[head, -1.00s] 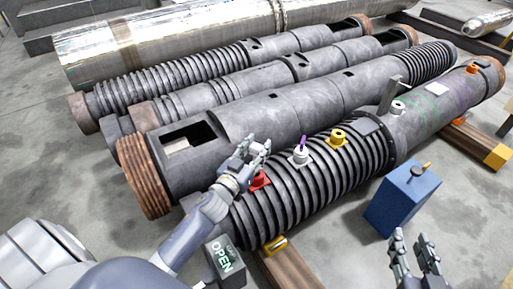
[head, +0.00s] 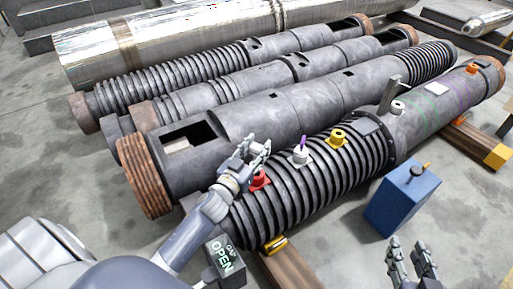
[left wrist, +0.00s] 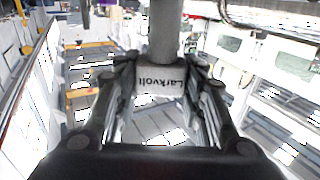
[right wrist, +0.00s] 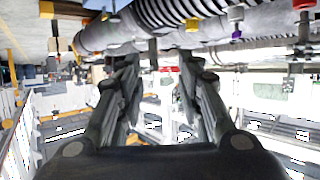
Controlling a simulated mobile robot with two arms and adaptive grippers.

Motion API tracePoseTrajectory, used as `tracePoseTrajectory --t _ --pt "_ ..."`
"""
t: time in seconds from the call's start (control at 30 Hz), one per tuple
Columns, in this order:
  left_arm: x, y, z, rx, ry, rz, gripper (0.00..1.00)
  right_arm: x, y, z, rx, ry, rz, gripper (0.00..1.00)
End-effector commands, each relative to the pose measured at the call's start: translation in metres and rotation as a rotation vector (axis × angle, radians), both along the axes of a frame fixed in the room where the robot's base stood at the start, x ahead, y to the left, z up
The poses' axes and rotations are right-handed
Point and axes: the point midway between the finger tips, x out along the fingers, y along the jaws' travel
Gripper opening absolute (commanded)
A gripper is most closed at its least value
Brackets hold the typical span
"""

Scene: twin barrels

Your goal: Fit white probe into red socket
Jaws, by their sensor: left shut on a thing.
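My left gripper (head: 254,150) is just above and behind the red socket (head: 259,181) on the ribbed barrel in the head view. In the left wrist view the left gripper (left wrist: 163,65) is shut on the white probe (left wrist: 160,80), a pale block with dark lettering and a grey shaft above it. The probe is mostly hidden by the fingers in the head view, so I cannot tell whether it touches the socket. My right gripper (head: 412,250) is open and empty at the lower right.
A white socket (head: 300,157) holds a purple probe (head: 303,142). Beside it is a yellow socket (head: 338,139). An OPEN sign (head: 222,256) is at lower left. Floor around the box is clear.

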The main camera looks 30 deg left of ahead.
Motion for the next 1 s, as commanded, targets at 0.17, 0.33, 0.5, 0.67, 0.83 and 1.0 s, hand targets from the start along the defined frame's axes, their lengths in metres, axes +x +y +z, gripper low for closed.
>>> tracePoseTrajectory --t 0.17,0.33,0.5,0.67,0.83,1.0 --pt "0.000 0.000 -0.001 -0.001 -0.001 0.000 0.12 0.002 0.000 0.004 0.004 -0.021 0.000 0.34" --pt "0.000 0.000 -0.002 -0.001 -0.001 0.000 0.12 0.005 0.001 0.010 0.010 -0.051 0.002 0.34" --pt "0.000 0.000 -0.004 -0.001 -0.001 0.000 0.12 0.009 0.003 0.017 0.016 -0.078 0.003 0.34" --pt "0.000 0.000 -0.005 -0.001 -0.001 0.000 0.12 0.010 0.004 0.019 0.020 -0.094 0.005 0.34" --pt "0.000 0.000 -0.006 -0.001 -0.001 0.000 0.12 0.011 0.005 0.023 0.025 -0.115 0.008 0.34" --pt "0.000 0.000 -0.007 -0.001 -0.001 0.000 0.12 0.012 0.006 0.025 0.030 -0.131 0.008 0.34"
